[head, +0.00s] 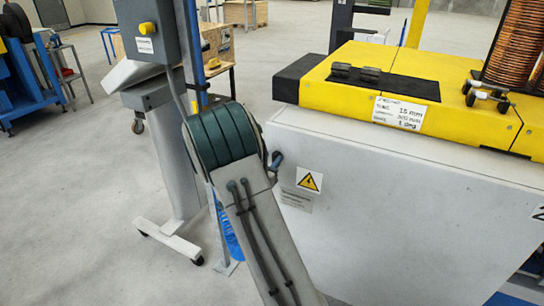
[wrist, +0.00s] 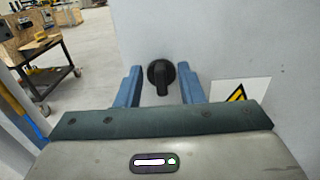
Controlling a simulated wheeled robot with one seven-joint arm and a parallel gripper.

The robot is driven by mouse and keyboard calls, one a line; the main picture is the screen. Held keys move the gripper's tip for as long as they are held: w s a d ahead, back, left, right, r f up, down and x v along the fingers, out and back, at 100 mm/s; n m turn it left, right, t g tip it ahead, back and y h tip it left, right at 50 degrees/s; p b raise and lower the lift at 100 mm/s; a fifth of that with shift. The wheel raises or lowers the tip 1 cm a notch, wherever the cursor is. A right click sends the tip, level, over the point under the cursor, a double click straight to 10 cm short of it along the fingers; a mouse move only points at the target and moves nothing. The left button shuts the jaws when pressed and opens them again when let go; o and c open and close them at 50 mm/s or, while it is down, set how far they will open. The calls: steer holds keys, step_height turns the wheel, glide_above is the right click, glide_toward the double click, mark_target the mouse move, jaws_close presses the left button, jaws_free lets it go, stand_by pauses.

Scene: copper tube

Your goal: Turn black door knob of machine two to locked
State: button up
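The black door knob (wrist: 161,76) sits on the pale grey machine door (wrist: 215,40) in the wrist view. Its grip bar stands roughly upright. My gripper (wrist: 160,80) is open, with one blue finger on each side of the knob and clear gaps between. I cannot tell how far the fingertips are from the door. In the head view my arm hides the knob, and part of my gripper (head: 275,161) shows against the left edge of the machine cabinet (head: 400,200).
A yellow warning sign (head: 309,181) is on the cabinet right of my arm. The yellow machine top (head: 445,75) overhangs the door. A grey control stand (head: 165,150) on wheels is close on the left. A wooden-topped cart (wrist: 40,55) stands farther back. Open floor lies at far left.

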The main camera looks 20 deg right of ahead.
steer(key=shift+x, duration=0.8)
steer(key=c, duration=0.6)
